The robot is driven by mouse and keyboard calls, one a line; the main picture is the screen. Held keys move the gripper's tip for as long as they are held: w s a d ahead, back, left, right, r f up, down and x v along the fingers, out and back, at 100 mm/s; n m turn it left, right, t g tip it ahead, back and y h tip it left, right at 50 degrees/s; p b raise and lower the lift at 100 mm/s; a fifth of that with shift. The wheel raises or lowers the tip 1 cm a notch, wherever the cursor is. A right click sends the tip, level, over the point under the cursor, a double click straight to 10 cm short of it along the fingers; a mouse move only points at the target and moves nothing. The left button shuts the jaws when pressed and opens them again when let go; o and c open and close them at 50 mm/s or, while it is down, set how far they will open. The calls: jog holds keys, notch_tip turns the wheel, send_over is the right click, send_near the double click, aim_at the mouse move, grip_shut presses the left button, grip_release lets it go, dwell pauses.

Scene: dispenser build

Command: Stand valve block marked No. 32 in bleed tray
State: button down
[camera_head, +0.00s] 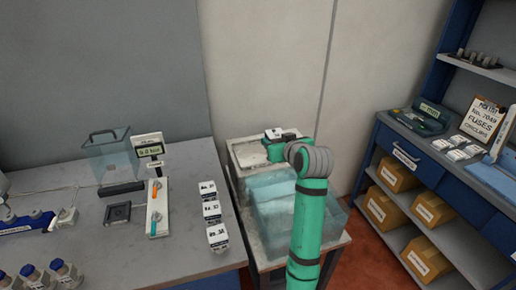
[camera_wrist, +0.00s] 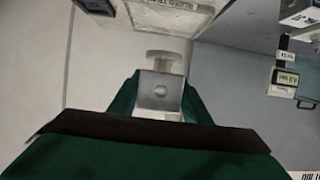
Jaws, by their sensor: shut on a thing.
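My gripper (camera_head: 276,150) is at the far end of my green arm, over the pale bleed tray (camera_head: 236,160) at the back of the side stand. In the wrist view my gripper (camera_wrist: 160,100) is shut on a whitish valve block (camera_wrist: 160,90) with a round knob. The block's top also shows in the head view (camera_head: 273,133); I cannot read its number. The tray's label (camera_wrist: 178,8) lies at the top of the wrist view. Whether the block touches the tray floor is hidden.
Several white numbered blocks (camera_head: 211,210) stand in a row on the grey bench's right edge. A clear bluish bin (camera_head: 275,215) stands before the tray, beneath my arm. A scale-like display stand (camera_head: 150,150) and a clear container (camera_head: 107,155) are further left. Blue shelving stands right.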

jog(key=w+a+f, duration=0.2)
jog(key=w+f, duration=0.1)
jog(key=w, duration=0.1)
jog(key=w+a+f, duration=0.3)
jog(key=w, duration=0.1)
jog(key=w+a+f, duration=0.2)
jog(key=w+f, duration=0.1)
jog(key=shift+w+a+f, duration=0.15)
jog(key=shift+w+f, duration=0.05)
jog(key=shift+w, duration=0.2)
jog(key=shift+w+a+f, duration=0.1)
jog(key=shift+w+f, duration=0.1)
jog(key=shift+f, duration=1.45)
jog(key=shift+f, duration=0.1)
jog(key=c, duration=1)
grip_release()
jog(key=shift+s+f, duration=0.1)
jog(key=shift+f, duration=0.05)
